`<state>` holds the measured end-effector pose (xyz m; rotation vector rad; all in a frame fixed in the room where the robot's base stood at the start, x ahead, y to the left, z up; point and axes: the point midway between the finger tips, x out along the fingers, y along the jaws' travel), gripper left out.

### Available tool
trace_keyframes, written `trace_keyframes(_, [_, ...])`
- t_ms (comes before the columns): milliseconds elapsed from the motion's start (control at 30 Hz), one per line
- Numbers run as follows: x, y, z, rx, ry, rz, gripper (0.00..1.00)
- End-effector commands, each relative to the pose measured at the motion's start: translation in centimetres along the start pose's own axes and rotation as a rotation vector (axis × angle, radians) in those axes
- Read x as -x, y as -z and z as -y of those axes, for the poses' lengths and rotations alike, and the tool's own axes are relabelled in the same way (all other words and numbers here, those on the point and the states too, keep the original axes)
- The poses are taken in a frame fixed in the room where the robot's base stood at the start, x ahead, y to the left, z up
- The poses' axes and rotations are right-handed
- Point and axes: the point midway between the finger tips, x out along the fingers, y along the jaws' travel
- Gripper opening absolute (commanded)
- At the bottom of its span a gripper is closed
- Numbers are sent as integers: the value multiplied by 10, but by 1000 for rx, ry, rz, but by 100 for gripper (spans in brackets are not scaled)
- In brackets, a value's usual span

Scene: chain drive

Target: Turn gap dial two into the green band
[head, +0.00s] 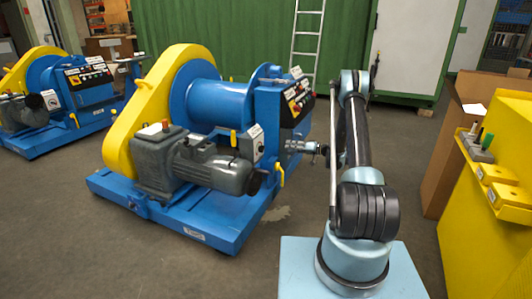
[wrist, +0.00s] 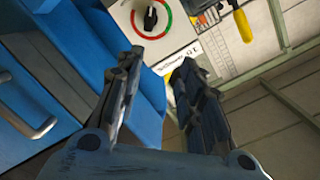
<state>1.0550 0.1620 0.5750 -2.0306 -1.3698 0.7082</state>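A dial with a black knob (wrist: 150,18) sits on a white panel (wrist: 185,38) at the top of the wrist view. Its ring is red on the left and below, green on the right. The knob's exact pointing is too small to read. My gripper (wrist: 158,62) is open and empty, with its fingertips below the dial and apart from it. In the head view, my gripper (head: 316,148) is beside the right end of the near blue machine (head: 215,105). A small dial box (head: 257,142) is on that machine. I cannot read which dial is number two.
A yellow handle (wrist: 242,25) is right of the dial panel, and a metal handle (wrist: 42,128) is at lower left. A second blue and yellow machine (head: 65,100) stands far left. A yellow cabinet (head: 480,240) stands right. A ladder (head: 305,45) leans behind.

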Motion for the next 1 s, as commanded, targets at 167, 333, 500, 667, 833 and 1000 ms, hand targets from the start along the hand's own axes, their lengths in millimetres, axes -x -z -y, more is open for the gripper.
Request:
trace_keyframes(167, [-1,-24,-28,16,43,-50,35])
trace_keyframes(333, [-2,-37,-39,26,64,-75,35])
trace_keyframes(500, [-8,-39,-41,27,70,-80,35])
trace_keyframes(667, [-29,-38,-39,27,70,-79,35])
trace_keyframes(833, [-59,-35,-37,27,70,-79,35])
trace_keyframes(1000, [-89,-33,-34,27,70,-78,35])
